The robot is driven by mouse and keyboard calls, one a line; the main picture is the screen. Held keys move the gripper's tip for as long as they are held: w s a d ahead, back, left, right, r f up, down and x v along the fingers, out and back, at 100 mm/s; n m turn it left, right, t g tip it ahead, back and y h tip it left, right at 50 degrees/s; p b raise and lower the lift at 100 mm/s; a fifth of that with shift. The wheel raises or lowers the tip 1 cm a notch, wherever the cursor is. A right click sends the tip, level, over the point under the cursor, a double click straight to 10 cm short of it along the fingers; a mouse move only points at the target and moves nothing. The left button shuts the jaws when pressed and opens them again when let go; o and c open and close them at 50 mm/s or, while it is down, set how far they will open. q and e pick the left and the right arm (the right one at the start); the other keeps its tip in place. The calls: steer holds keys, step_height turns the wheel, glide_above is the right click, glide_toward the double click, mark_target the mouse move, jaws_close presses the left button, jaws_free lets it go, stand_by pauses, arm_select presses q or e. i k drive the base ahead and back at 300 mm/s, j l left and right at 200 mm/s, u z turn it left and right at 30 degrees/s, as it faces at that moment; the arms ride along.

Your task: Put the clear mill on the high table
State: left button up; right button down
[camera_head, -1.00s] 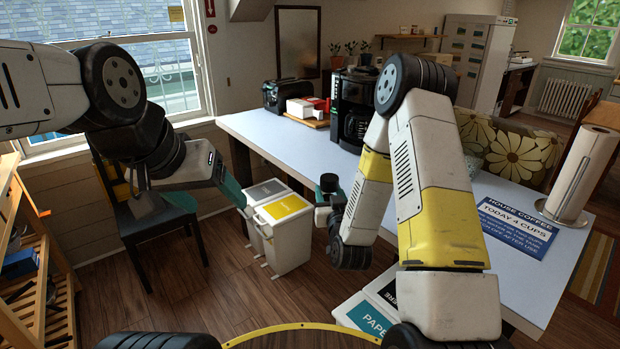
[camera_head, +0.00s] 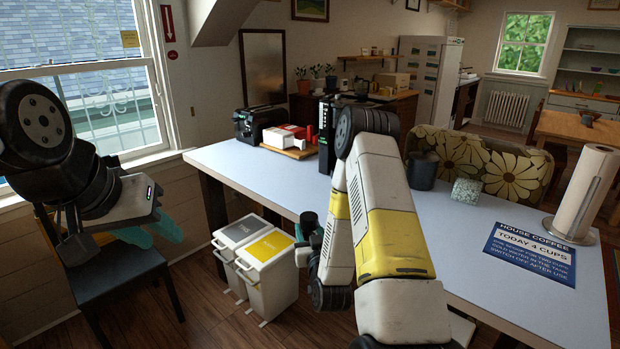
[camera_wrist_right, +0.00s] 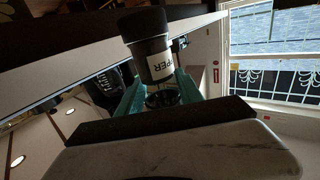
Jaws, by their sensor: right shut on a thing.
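The mill (camera_wrist_right: 157,62) has a dark cap and a white label reading partly "PER". My right gripper (camera_wrist_right: 160,92) is shut on it, with a teal finger on each side. In the head view the mill's dark cap (camera_head: 309,222) shows beside the near edge of the high table (camera_head: 245,172), apart from its top. My right forearm hides part of the tabletop. My left gripper (camera_head: 150,234) is open and empty at the left, over a dark chair, with its teal fingers apart.
On the table stand a toaster (camera_head: 257,124), a board with boxes (camera_head: 290,155), a dark mug (camera_head: 422,171), a speckled block (camera_head: 466,190), a sign (camera_head: 530,253) and a paper towel roll (camera_head: 585,193). The left stretch of tabletop is clear. White bins (camera_head: 268,265) stand below.

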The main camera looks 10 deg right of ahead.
mark_target(270, 176)
steer(key=i+j, duration=0.3)
steer(key=j, duration=0.15)
steer(key=i+j, duration=0.35)
steer(key=j, duration=0.15)
steer(key=i+j, duration=0.3)
steer(key=j, duration=0.15)
steer(key=i+j, duration=0.35)
steer(key=i+j+z, duration=0.3)
steer(key=j+z, duration=0.15)
steer(key=j, duration=0.15)
steer(key=i+j+z, duration=0.2)
steer(key=j+z, duration=0.25)
steer(key=j, duration=0.2)
steer(key=z, duration=0.95)
